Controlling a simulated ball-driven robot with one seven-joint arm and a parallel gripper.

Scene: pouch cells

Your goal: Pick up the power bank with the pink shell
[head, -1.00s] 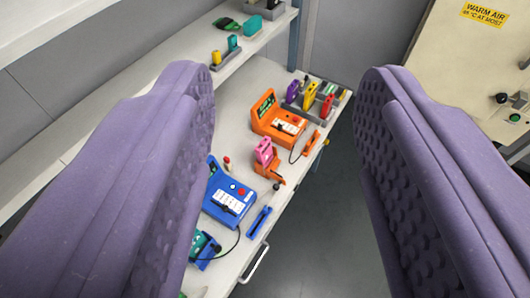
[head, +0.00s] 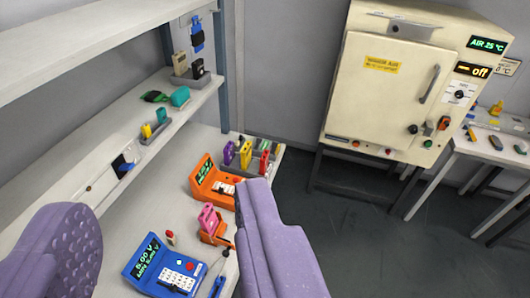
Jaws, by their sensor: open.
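The pink-shelled power bank (head: 209,217) stands upright in a small orange holder (head: 214,234) on the bench, between a blue tester (head: 163,268) and an orange tester (head: 213,181). My gripper (head: 168,208) has two purple padded fingers spread wide apart with nothing between them. The power bank shows in the gap between the fingers, beyond them and nearer the right finger. The right finger covers part of the bench edge beside the orange holder.
A grey rack (head: 262,168) with purple, yellow and red pieces stands at the far bench end. A shelf (head: 137,161) runs above the bench on the left. A cream oven (head: 385,95) stands at the back right. Dark floor (head: 350,235) lies open right of the bench.

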